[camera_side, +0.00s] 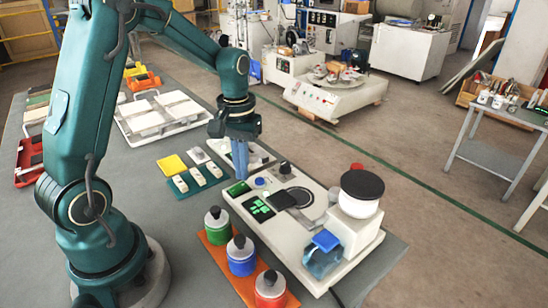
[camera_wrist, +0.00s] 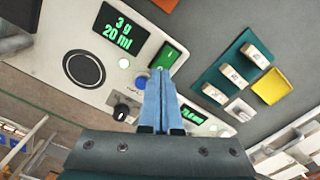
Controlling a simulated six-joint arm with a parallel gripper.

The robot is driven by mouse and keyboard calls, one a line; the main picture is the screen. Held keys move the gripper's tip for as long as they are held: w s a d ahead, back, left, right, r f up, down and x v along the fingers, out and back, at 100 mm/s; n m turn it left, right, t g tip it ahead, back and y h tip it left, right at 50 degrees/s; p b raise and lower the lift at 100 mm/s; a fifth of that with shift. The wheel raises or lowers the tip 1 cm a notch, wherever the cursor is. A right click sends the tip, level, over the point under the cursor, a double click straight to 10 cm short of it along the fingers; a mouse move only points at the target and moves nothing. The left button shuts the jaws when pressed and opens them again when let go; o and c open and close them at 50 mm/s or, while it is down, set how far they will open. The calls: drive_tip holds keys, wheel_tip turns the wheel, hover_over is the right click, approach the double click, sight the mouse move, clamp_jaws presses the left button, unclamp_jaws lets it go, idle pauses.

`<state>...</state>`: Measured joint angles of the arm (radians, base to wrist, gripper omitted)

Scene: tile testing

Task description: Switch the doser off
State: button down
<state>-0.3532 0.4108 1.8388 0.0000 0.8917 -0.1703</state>
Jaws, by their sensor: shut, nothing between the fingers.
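The doser is a long white machine (camera_side: 312,252) at the table's right side; its panel (camera_wrist: 60,22) fills the upper left of the wrist view. The switch also shows in the side view (camera_side: 238,188). My gripper (camera_wrist: 160,72) has blue fingers, shut and empty, pointing down near the switch. In the side view my gripper (camera_side: 240,180) is just above the panel; contact cannot be told.
A teal rack with white blocks (camera_side: 196,178) and a yellow pad (camera_side: 172,164) lie left. Green, blue and red jars (camera_side: 241,257) stand on an orange tray in front.

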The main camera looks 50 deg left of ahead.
sight(243, 185)
drive_tip(key=shift+f, duration=0.95)
idle(0.4)
drive_tip(key=shift+r, duration=3.55)
